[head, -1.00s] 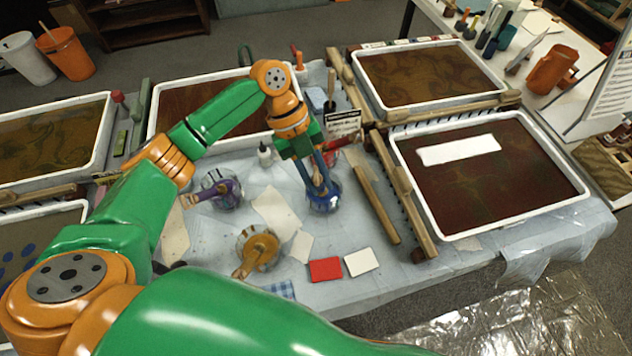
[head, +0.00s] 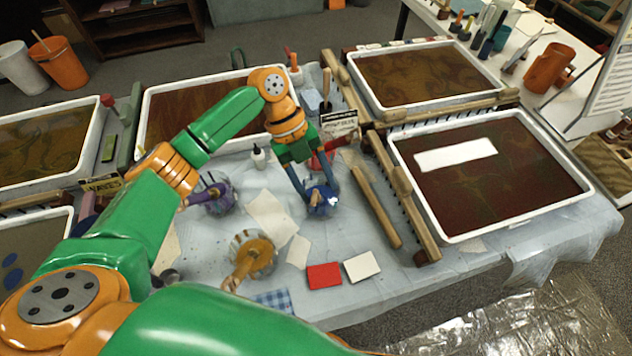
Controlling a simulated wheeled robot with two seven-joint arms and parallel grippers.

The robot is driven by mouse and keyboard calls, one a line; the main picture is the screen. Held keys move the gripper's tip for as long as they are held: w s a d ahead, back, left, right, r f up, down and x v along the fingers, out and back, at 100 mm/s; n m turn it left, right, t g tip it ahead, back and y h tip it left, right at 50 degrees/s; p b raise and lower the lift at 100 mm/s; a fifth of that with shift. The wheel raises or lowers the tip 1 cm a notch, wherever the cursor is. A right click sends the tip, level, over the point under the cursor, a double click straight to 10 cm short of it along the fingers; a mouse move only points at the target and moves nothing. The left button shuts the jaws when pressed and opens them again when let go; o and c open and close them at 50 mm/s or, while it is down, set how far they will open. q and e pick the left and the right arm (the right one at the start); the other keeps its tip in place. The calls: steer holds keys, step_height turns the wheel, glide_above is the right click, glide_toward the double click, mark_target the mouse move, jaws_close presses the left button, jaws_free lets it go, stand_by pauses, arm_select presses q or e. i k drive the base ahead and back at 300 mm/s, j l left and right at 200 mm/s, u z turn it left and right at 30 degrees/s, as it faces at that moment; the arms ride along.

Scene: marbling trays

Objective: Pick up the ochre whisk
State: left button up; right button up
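The ochre whisk (head: 256,252) lies on the covered table in the lower middle of the head view. It has a round, pale wire head and an ochre handle that points down and left to a tan tip. My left gripper (head: 323,199) is up and to the right of it, apart from it. Its two fingers are spread over a blue whisk (head: 322,203), which they partly hide; I cannot tell whether they touch it. My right gripper is not in view.
A purple whisk (head: 215,197) lies left of the blue one. A red thing (head: 320,160) is half hidden behind my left gripper. A small white bottle (head: 258,157), a red card (head: 324,276) and a white card (head: 362,266) are nearby. Wooden rakes and filled trays (head: 583,196) border the area.

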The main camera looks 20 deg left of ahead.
mark_target(255, 251)
steer(key=k, duration=1.5)
